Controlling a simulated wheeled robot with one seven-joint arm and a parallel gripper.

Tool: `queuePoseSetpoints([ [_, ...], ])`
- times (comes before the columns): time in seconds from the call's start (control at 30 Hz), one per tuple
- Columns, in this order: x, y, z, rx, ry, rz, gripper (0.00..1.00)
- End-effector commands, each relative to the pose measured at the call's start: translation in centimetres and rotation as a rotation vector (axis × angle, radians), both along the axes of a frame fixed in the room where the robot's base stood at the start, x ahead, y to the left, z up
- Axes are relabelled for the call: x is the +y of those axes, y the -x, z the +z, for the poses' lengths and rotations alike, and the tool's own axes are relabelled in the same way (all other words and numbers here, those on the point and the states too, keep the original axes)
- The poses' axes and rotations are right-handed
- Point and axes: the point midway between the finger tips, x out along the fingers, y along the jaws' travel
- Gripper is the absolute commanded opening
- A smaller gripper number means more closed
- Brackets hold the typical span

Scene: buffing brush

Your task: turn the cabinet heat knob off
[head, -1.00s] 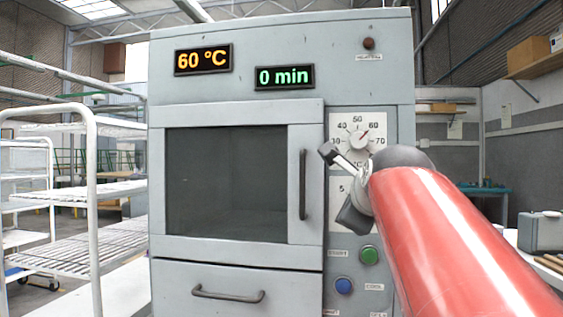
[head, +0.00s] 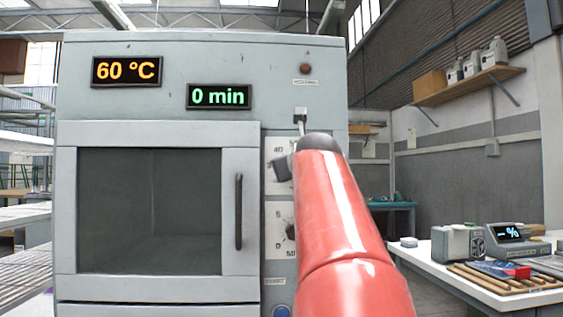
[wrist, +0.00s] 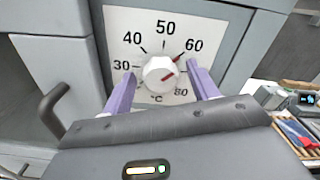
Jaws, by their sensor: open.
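The heat knob (wrist: 160,73) is a round white dial with a red pointer, in the middle of a white scale plate (wrist: 127,21) in the wrist view. Its pointer aims up and right, near the 60 mark. My gripper (wrist: 160,70) is open, with one purple finger on each side of the knob and visible gaps at both sides. I cannot tell how far the fingertips are from the panel. In the head view the grey cabinet (head: 215,50) shows 60 °C, and my red arm hides the knob.
A second dial (head: 290,230) sits lower on the panel, partly behind my arm. The cabinet door handle (head: 239,212) juts out left of the panel, and also shows in the wrist view (wrist: 52,108). A table (head: 480,300) with tools and a scale stands at the right.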

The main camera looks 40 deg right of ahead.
Motion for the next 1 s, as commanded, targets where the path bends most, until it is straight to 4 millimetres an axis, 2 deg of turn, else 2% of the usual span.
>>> queuePoseSetpoints([
  [0.3,-0.20,-0.32,0.00,-0.001,0.000,0.000,0.59],
  [0.6,-0.18,-0.31,-0.01,0.001,0.001,0.000,0.20],
  [0.67,-0.18,-0.30,-0.01,0.001,0.001,0.000,0.14],
  [1.0,-0.11,-0.34,0.02,0.031,0.050,0.001,0.14],
])
